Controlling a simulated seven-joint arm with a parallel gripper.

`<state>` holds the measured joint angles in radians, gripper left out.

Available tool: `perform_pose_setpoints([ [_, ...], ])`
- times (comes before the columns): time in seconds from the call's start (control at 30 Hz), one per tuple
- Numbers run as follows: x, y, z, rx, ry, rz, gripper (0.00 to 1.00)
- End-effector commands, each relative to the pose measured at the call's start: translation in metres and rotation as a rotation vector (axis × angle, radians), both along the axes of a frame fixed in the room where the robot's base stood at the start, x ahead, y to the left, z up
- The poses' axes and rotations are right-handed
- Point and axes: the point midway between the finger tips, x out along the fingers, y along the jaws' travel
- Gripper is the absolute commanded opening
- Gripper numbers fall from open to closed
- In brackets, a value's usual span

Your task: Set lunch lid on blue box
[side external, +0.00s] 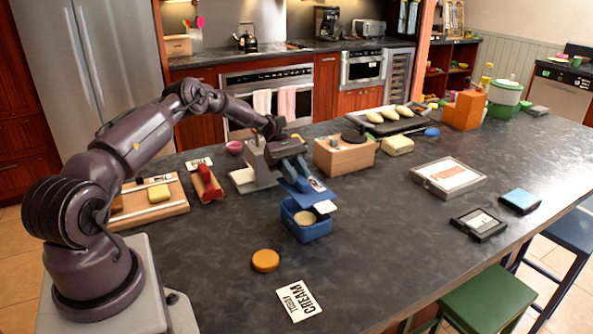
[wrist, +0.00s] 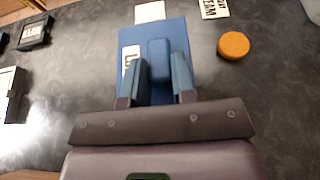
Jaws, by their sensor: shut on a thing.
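The blue box (side external: 305,227) stands open on the dark counter, with a round beige thing (side external: 305,217) visible inside. The flat blue lid (side external: 303,190) hangs tilted above the box, apart from most of its rim. My gripper (side external: 292,172) is shut on the lid's raised handle. In the wrist view the handle (wrist: 159,62) sits between the two blue-grey fingers of my gripper (wrist: 160,70). The lid plate (wrist: 175,27) reaches past the fingertips and hides the box there. A white label lies on the lid's left part in that view.
A white piece (side external: 325,207) shows at the box's right edge. An orange disc (side external: 265,260) and a white card (side external: 299,300) lie in front.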

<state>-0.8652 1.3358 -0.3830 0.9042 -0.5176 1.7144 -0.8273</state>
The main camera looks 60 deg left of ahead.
Motion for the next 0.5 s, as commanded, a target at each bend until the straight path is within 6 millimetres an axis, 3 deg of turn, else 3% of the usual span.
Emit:
perform_pose_setpoints([
  [0.5,0.0,-0.001,-0.044,-0.001,0.0,-0.001,0.01],
])
